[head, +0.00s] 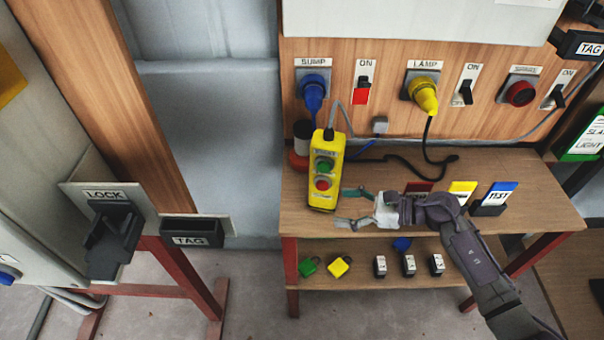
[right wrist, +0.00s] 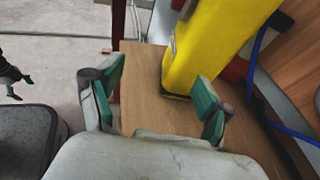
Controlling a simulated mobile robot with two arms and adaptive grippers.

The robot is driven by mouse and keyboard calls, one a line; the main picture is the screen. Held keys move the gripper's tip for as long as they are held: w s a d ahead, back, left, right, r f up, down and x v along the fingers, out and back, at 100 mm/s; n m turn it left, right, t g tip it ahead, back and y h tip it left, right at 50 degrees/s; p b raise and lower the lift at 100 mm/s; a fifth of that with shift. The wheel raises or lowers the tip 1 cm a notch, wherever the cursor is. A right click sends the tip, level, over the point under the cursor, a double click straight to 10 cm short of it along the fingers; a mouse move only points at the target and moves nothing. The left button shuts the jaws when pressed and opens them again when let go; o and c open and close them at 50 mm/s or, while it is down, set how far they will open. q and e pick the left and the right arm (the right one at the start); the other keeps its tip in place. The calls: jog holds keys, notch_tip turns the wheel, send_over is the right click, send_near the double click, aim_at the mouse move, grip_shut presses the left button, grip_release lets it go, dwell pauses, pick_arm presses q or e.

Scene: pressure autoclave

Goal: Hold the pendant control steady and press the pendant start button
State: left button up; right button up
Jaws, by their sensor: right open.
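The yellow pendant control (head: 327,170) stands on the wooden bench, upright and leaning slightly, with a green button (head: 324,166) above a red button (head: 322,184). A label above the green button is too small to read surely. My right gripper (head: 345,207) is open and empty, just right of the pendant's lower end, with its fingers pointing at it. In the right wrist view the pendant (right wrist: 205,50) rises beyond the open fingers (right wrist: 155,100), not between them.
The bench top (head: 545,205) holds coloured tag holders (head: 490,200) behind my right arm. A blue plug (head: 313,92) and a yellow plug (head: 424,95) sit in the wall panel, with cables hanging behind the pendant. Padlocks (head: 340,266) lie on the lower shelf. A LOCK box (head: 112,235) stands left.

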aim_at(307, 213)
jog(key=shift+a, duration=0.35)
jog(key=b+x, duration=0.1)
jog(key=x, duration=0.6)
jog(key=shift+s+f+b, duration=0.1)
jog(key=shift+f+b, duration=0.1)
jog(key=shift+b, duration=0.15)
jog(key=shift+b+x, duration=0.45)
jog(key=shift+x, duration=0.55)
jog(key=shift+r, duration=0.15)
